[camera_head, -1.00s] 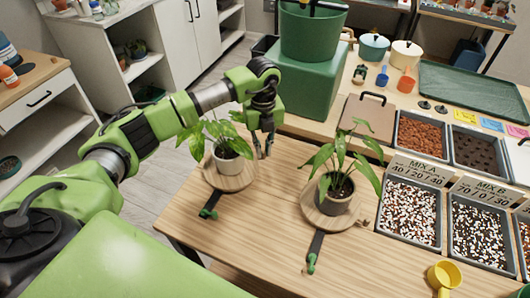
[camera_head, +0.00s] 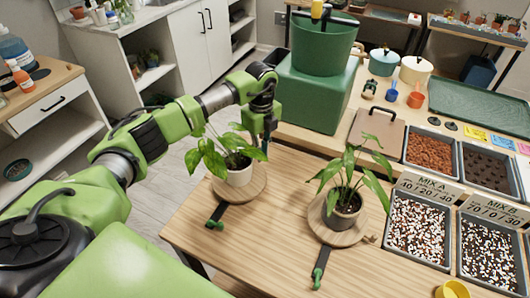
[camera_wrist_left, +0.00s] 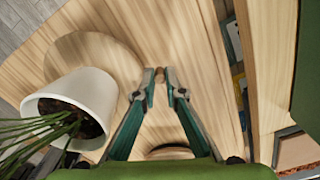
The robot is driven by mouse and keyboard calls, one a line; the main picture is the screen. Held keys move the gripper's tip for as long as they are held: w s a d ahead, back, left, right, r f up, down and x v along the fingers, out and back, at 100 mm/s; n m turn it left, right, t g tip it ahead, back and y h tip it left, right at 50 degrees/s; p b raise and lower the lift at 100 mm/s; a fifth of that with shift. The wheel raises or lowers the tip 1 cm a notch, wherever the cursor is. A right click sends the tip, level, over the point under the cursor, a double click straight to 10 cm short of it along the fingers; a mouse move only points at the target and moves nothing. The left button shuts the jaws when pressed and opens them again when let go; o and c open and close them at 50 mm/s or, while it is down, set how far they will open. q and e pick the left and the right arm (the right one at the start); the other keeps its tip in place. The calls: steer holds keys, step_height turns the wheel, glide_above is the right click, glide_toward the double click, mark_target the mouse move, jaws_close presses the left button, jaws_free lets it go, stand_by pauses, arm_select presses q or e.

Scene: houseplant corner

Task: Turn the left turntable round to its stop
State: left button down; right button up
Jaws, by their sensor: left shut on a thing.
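The left turntable (camera_head: 221,196) is a round wooden disc on the table. A white pot (camera_head: 239,176) with a leafy green plant (camera_head: 213,160) stands on it. In the left wrist view the disc (camera_wrist_left: 75,45) lies at upper left, with the pot (camera_wrist_left: 92,92) beside my fingers. My left gripper (camera_head: 264,140) is at the disc's far right edge. In the left wrist view, my left gripper (camera_wrist_left: 159,78) is shut on a small wooden peg (camera_wrist_left: 150,88) at the disc's edge. A black strip with a green end (camera_head: 214,223) extends from the disc's near side. My right gripper is out of view.
The table's front middle is clear.

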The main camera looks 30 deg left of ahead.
arm_select(q)
steer(key=shift+w+a+r+n+p, duration=0.15)
steer(key=shift+a+n+p, duration=0.4)
steer(key=shift+a+n, duration=1.1)
steer(key=shift+s+a+n+p, duration=0.2)
steer(key=shift+a+n+p, duration=0.3)
steer(key=shift+a+n, duration=0.3)
steer(key=shift+s+a+n+p, duration=0.15)
steer(key=shift+a+n+p, duration=0.35)
steer(key=shift+n, duration=0.45)
steer(key=shift+s+a+n+p, duration=0.45)
steer(key=shift+a+n+p, duration=0.25)
steer(key=shift+n, duration=0.25)
steer(key=shift+s+a+n+p, duration=0.4)
steer(key=shift+a+n+p, duration=0.15)
steer(key=shift+a+n, duration=0.35)
steer(key=shift+s+a+p, duration=0.2)
steer(key=shift+s+p, duration=0.05)
steer(key=shift+p, duration=0.05)
steer(key=shift+s, duration=0.1)
steer(key=shift+s+a, duration=0.2)
steer(key=shift+a, duration=0.05)
steer(key=c, duration=2.4)
jaws_free()
steer(key=shift+s, duration=0.1)
steer(key=shift+o, duration=0.2)
